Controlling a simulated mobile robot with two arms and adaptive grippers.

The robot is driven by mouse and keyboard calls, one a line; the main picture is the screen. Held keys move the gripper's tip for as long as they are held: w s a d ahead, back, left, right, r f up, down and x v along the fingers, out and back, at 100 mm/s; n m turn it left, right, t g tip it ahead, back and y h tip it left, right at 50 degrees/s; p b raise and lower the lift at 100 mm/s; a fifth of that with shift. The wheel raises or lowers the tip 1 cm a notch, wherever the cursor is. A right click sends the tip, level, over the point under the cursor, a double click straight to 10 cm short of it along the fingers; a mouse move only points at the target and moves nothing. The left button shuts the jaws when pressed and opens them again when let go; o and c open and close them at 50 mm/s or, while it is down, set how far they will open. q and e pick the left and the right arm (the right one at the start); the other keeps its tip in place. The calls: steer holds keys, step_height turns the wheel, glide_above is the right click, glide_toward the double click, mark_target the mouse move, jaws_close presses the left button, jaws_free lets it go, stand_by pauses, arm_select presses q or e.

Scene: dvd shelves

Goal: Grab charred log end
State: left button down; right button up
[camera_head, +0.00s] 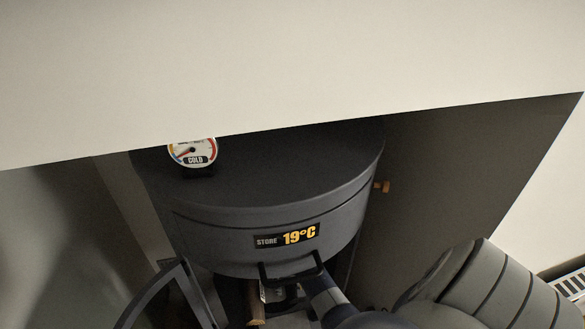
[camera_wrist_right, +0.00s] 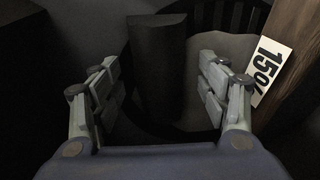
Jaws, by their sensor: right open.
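In the right wrist view, a dark, blackened log end (camera_wrist_right: 158,50) stands upright between and beyond the two fingers of my right gripper (camera_wrist_right: 158,82). The fingers are open, one on each side of it, with a visible gap on both sides. Its lower end is in shadow, so I cannot tell how far the fingertips reach along it. In the head view my right arm reaches in from the lower right under the stove's front rim, and its fingers are mostly hidden. My left gripper is not in view.
A dark grey round stove body (camera_head: 265,215) carries a "STORE 19°C" label and a dial (camera_head: 192,151) reading COLD. A brown wooden piece with a "15%" tag (camera_wrist_right: 271,70) stands right of the log. Dark bars (camera_wrist_right: 228,15) are behind. A curved dark frame (camera_head: 155,295) stands lower left.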

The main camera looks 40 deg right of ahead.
steer(key=c, duration=1.2)
steer(key=shift+r, duration=0.15)
